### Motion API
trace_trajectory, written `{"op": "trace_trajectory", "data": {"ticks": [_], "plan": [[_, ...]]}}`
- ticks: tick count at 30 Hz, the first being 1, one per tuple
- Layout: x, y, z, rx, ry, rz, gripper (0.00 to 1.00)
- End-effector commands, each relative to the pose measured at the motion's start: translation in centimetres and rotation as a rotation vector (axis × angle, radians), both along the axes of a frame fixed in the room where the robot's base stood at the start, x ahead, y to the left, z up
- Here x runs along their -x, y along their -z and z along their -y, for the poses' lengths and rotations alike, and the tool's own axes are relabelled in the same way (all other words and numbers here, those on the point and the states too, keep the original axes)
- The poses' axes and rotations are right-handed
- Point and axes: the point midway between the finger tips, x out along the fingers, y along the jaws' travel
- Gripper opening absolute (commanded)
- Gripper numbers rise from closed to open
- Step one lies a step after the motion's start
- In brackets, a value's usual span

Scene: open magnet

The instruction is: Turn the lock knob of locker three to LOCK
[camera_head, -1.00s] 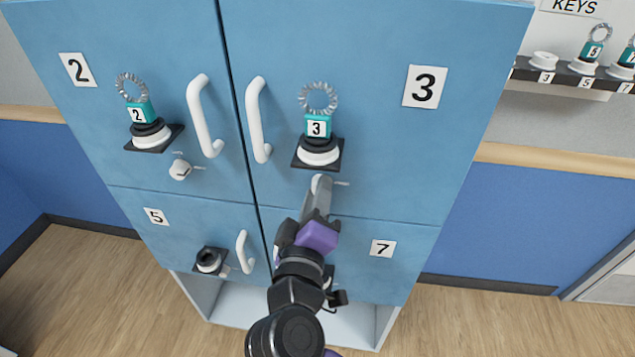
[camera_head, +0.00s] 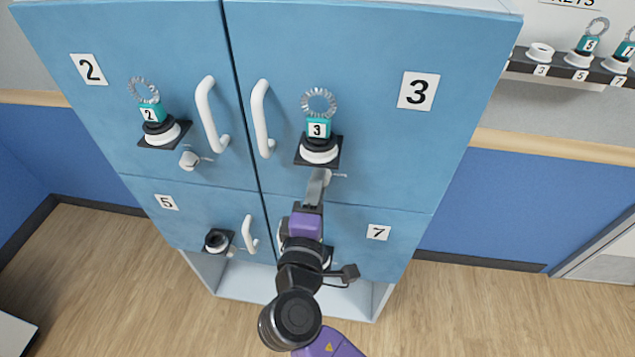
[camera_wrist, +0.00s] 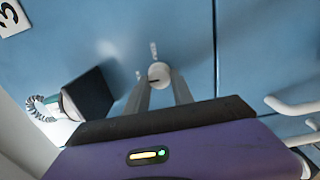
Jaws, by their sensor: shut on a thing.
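Locker three is the blue upper right door with the "3" label (camera_head: 418,91) in the head view. Its small white lock knob (camera_wrist: 159,72) is near the middle of the wrist view, with a dark slot line on its face. My gripper (camera_wrist: 160,82) has one finger on each side of the knob and is shut on it. In the head view my gripper (camera_head: 321,177) reaches up to the door below the keyed holder and largely hides the knob. The marks beside the knob are too small to read.
A key with a teal tag "3" (camera_head: 318,128) stands in the round holder just above the knob. A white door handle (camera_head: 262,118) is to its left. Locker two (camera_head: 90,69) is beyond that. A key shelf (camera_head: 570,70) is at the right.

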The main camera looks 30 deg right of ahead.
Motion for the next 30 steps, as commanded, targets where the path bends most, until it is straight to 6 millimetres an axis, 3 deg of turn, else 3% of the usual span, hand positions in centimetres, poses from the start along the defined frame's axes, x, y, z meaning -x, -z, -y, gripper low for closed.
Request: {"op": "trace_trajectory", "data": {"ticks": [11,12,15,25,30], "plan": [[0.0,0.1,-0.1,0.005,-0.002,-0.005,0.0],[0.0,0.1,-0.1,0.005,-0.002,-0.005,0.33],[0.0,0.1,-0.1,0.004,-0.001,-0.004,0.51],[0.1,0.1,-0.1,0.004,-0.001,-0.003,0.51],[1.5,0.3,-1.2,0.003,-0.003,-0.004,0.51]]}}
